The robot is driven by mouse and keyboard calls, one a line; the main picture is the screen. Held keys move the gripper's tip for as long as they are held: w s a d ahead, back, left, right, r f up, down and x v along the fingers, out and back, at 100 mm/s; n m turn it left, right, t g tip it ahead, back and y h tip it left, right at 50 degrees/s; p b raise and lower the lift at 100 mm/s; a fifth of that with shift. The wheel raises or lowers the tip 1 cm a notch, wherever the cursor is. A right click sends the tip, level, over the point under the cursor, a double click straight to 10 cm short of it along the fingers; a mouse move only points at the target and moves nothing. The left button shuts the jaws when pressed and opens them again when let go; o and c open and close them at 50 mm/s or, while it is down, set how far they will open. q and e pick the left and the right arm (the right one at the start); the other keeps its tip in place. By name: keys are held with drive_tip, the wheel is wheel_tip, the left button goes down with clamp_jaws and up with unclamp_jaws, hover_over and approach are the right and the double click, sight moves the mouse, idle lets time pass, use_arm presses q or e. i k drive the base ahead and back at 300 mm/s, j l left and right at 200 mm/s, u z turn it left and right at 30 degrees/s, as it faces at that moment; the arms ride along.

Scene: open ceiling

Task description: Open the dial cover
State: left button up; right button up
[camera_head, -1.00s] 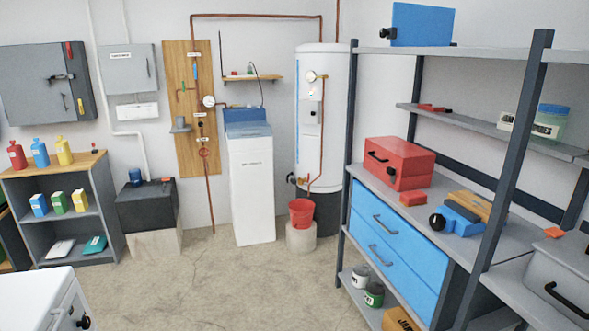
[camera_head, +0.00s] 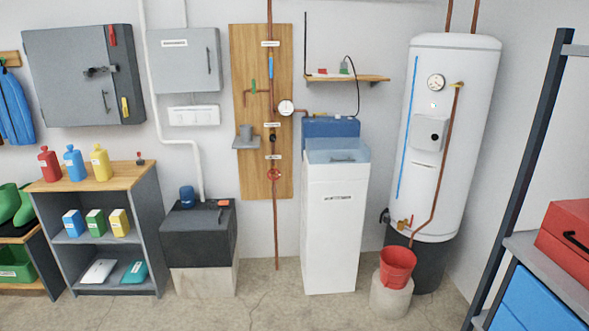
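A white water heater tank (camera_head: 452,110) stands at the right of the back wall. A small grey box (camera_head: 429,133) with a dark spot is on its front and looks shut; it may be the dial cover, but no dial shows there. A round gauge (camera_head: 436,82) sits above it on the tank. Another round gauge (camera_head: 286,108) is on the copper pipe by the wooden board. Neither of my grippers is in view.
A red bucket (camera_head: 397,267) on a round pedestal (camera_head: 391,296) stands in front of the tank. A white softener cabinet (camera_head: 333,228) is left of it. The metal shelf post (camera_head: 527,165) and red toolbox (camera_head: 567,240) are at right. Bare floor (camera_head: 262,303) shows in front.

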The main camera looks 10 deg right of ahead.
sight(426, 134)
drive_tip(key=i+z, duration=0.1)
drive_tip(key=i, duration=0.95)
drive_tip(key=i+j, duration=0.2)
drive_tip(key=i, duration=0.8)
drive_tip(key=l+z, duration=0.05)
